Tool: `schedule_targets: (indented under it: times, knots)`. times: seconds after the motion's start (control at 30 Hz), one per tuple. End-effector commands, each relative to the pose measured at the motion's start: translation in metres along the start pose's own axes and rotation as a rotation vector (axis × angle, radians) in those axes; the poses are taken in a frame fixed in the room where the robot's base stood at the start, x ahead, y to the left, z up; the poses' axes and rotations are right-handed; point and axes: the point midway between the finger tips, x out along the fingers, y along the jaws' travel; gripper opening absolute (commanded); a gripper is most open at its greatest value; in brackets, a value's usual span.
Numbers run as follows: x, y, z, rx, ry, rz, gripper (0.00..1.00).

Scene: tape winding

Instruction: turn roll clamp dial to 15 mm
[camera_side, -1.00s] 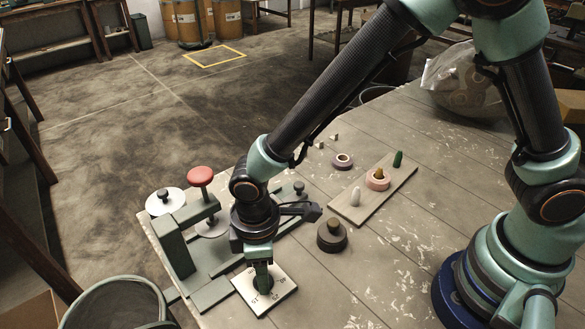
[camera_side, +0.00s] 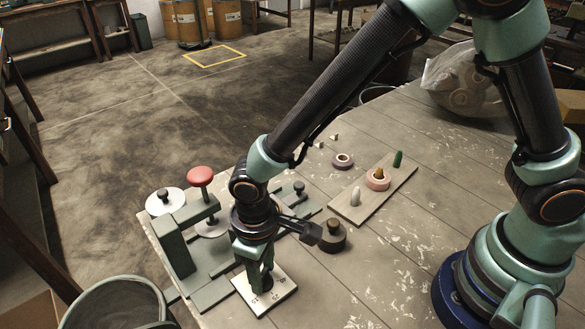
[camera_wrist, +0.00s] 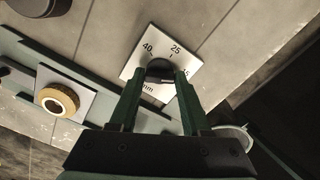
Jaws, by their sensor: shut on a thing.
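The roll clamp dial is a dark round knob (camera_wrist: 160,70) on a square white plate (camera_wrist: 142,62) marked 40, 25, 15 and mm in the wrist view. In the side view the plate (camera_side: 277,298) lies at the table's near edge, its knob mostly hidden by my gripper. My gripper (camera_wrist: 161,80) points down over the plate, its two green fingers on either side of the knob and shut on it. It also shows in the side view (camera_side: 261,279). I cannot tell which number the knob's pointer faces.
A green-grey winding stand (camera_side: 178,248) with a red knob (camera_side: 200,176) is left of the dial. A dark round weight (camera_side: 332,243) sits close on the right. The right tabletop is largely clear.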

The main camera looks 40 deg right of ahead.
Motion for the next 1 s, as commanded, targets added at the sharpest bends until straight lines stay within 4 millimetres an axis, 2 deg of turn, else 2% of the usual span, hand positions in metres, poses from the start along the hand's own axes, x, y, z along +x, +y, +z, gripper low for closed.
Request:
schedule_targets:
  times: [0.27, 0.3, 0.37, 0.4, 0.77, 0.87, 1.0]
  knots:
    - [-0.001, 0.000, 0.000, 0.004, 0.000, 0.000, 0.00]
    - [-0.001, 0.000, 0.000, 0.004, 0.000, 0.000, 0.51]
    - [-0.001, 0.000, 0.000, 0.003, 0.000, 0.000, 0.74]
    - [-0.001, 0.000, 0.000, 0.003, 0.000, 0.000, 0.78]
    - [-0.004, 0.000, -0.001, 0.001, 0.002, 0.000, 0.78]
    - [-0.014, 0.000, -0.001, 0.001, 0.004, -0.001, 0.78]
    - [-0.039, 0.000, -0.002, 0.001, 0.007, -0.002, 0.78]
